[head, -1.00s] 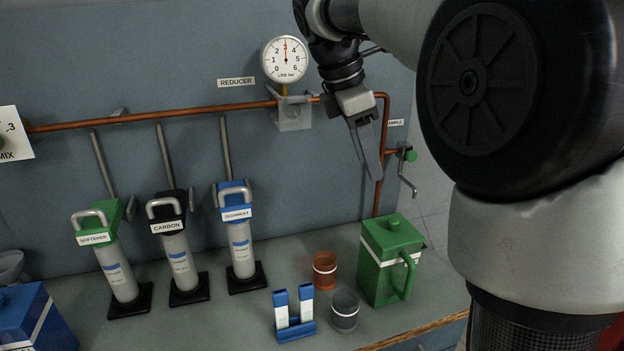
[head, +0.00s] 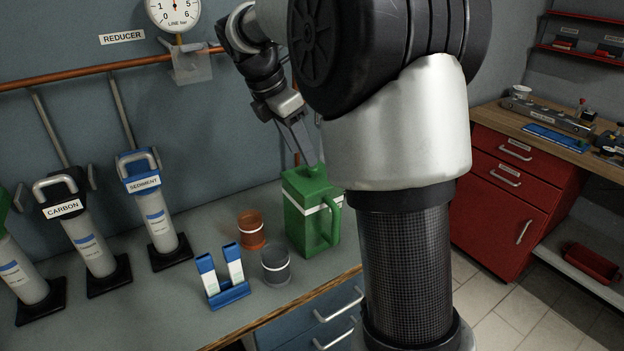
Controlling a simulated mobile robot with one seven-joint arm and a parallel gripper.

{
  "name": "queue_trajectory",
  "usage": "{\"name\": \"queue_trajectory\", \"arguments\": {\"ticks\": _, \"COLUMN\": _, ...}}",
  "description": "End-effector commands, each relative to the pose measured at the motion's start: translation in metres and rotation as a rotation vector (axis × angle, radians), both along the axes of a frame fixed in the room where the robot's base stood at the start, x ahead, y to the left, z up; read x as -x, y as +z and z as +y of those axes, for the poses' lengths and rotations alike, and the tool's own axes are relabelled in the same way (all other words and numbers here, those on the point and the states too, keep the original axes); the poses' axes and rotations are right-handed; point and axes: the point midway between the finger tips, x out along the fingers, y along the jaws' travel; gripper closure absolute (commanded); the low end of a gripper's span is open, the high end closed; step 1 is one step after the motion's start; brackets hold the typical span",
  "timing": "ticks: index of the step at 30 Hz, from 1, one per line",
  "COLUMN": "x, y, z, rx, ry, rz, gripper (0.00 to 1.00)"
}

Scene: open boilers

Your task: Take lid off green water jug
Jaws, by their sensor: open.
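The green water jug (head: 309,222) stands upright on the grey bench near its right end. It has a white band and a handle on its right side. Its green lid (head: 304,183) is on top, with a small knob (head: 315,169). My gripper (head: 303,158) points down just above the lid, its fingers close to the knob. The fingers partly overlap in this view, and I cannot tell whether they touch the knob. The gripper is open and holds nothing that I can see.
An orange cup (head: 251,231), a grey cup (head: 275,265) and a blue holder with white strips (head: 226,284) stand left of the jug. The sediment filter (head: 154,210) and carbon filter (head: 86,236) stand further left. A copper pipe (head: 95,70) runs along the wall behind.

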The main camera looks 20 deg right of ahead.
Motion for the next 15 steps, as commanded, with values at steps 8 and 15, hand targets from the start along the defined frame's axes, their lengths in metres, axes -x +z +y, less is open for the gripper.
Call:
{"name": "queue_trajectory", "arguments": {"ticks": 8, "x": 0.001, "y": -0.037, "z": -0.019, "rx": 0.0, "ry": -0.002, "rz": 0.004, "gripper": 0.57}}
{"name": "queue_trajectory", "arguments": {"ticks": 15, "x": 0.0, "y": -0.043, "z": -0.022, "rx": 0.0, "ry": 0.0, "rz": 0.0, "gripper": 0.57}}
